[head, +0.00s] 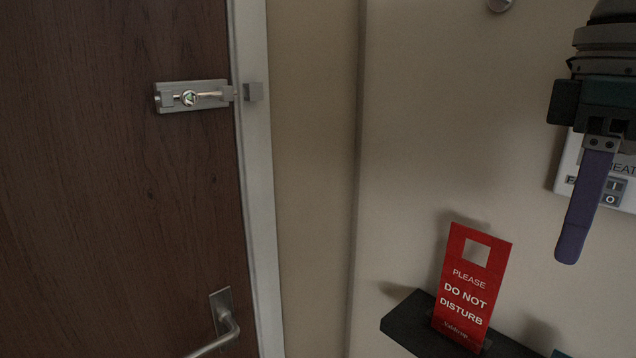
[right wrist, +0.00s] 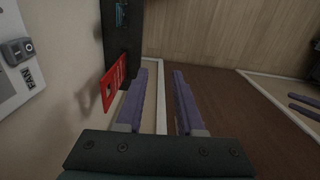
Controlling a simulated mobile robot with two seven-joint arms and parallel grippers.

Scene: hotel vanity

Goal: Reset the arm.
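My right gripper (right wrist: 160,72) is empty and open, its two purple fingers apart in the right wrist view. In the head view it hangs at the upper right (head: 567,258), pointing down in front of the wall panel, with one finger showing. Two purple fingers with a gap between them, seemingly my left gripper (right wrist: 291,102), show at the right edge of the right wrist view. The left gripper is outside the head view.
A wall panel (head: 622,190) with I and O buttons is behind my right gripper. A red do-not-disturb sign (head: 468,290) stands on a dark shelf (head: 408,322) below. The brown door (head: 100,210) has a metal latch (head: 195,96) and a lever handle (head: 222,325).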

